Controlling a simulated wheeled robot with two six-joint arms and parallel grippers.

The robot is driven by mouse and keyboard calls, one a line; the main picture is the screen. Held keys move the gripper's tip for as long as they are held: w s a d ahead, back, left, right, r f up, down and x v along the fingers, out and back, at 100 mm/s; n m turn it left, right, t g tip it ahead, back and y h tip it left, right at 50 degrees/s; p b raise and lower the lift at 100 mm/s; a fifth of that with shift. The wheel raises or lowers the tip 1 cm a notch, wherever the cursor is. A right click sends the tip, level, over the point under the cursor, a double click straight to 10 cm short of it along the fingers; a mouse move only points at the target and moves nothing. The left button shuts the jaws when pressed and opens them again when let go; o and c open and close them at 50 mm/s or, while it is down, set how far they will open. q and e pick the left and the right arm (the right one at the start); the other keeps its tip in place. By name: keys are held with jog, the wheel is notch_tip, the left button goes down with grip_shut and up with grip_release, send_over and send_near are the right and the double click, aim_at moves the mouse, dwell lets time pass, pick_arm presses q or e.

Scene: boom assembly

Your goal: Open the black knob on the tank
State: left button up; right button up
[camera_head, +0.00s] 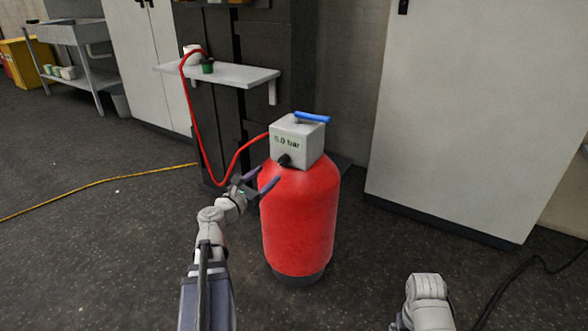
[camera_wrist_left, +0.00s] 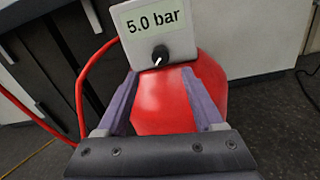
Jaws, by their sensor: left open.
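The red tank (camera_head: 300,215) stands upright on the floor with a grey box (camera_head: 298,141) on top. In the head view the box's display is partly readable; in the left wrist view it reads 5.0 bar. The black knob (camera_head: 284,160) sits low on the box's front face. It also shows in the left wrist view (camera_wrist_left: 160,54), with a white pointer mark. My left gripper (camera_head: 264,174) is open and empty, in front of the knob and a little below it. Its fingers appear apart from the knob. My right arm shows at the lower right, its gripper not visible.
A blue handle (camera_head: 312,117) lies on top of the box. A red hose (camera_head: 219,176) runs from the box up to a wall shelf (camera_head: 232,75). A white cabinet (camera_head: 465,110) stands to the right. A yellow cable (camera_head: 95,186) lies on open floor at left.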

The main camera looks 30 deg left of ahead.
aim_at(281, 162)
pick_arm(q)
jog(key=shift+w+d, duration=0.2)
jog(key=shift+w, duration=3.7)
grip_shut()
